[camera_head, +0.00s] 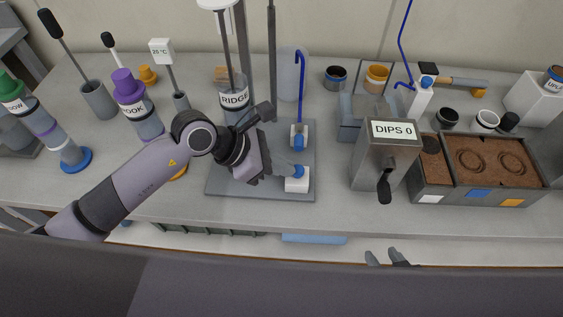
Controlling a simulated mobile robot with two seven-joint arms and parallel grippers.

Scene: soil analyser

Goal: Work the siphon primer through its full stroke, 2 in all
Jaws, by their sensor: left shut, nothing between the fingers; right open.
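A white block (297,185) with a blue top (298,172) stands at the front right corner of a grey base plate (225,185); it looks like the siphon primer, though no label shows. A blue bent tube (301,85) rises behind from a second white block with a blue part (299,136). My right gripper (388,258) is open and empty, low in front of the bench edge.
A grey box reading DIPS 0 (388,150) with a black lever (384,190) stands to the right, beside soil trays (475,198). The bench front between plate and box is clear.

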